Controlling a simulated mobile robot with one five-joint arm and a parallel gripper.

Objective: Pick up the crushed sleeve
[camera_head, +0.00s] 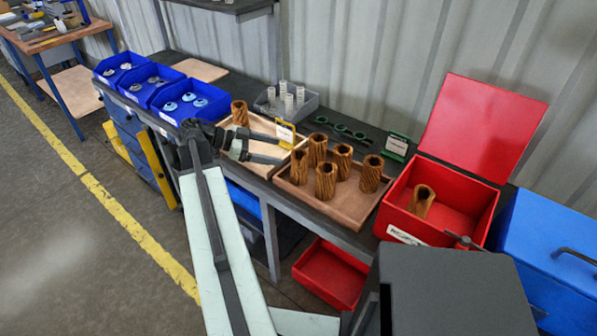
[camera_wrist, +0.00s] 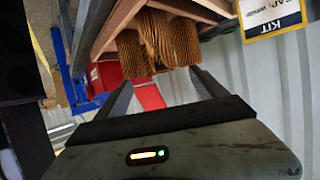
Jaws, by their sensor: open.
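Several brown pleated sleeves stand upright in a wooden tray (camera_head: 335,205), among them a front one (camera_head: 325,182) and a right one (camera_head: 370,175). Another sleeve (camera_head: 240,113) stands on a pale tray to the left, and one more sleeve (camera_head: 421,201) is in the open red box. I cannot tell which sleeve is crushed. My gripper (camera_head: 282,151) is open and empty above the pale tray, its fingers pointing right toward the wooden tray. In the wrist view, sleeves (camera_wrist: 165,40) show beyond and between the open fingers (camera_wrist: 162,78), apart from them.
A yellow-framed kit card (camera_head: 285,133) stands close by my fingers. The red box (camera_head: 467,228) has its lid up. Blue bins (camera_head: 190,103) with discs stand left, a grey bin (camera_head: 286,108) with white cylinders behind. A blue case (camera_head: 550,255) stands far right.

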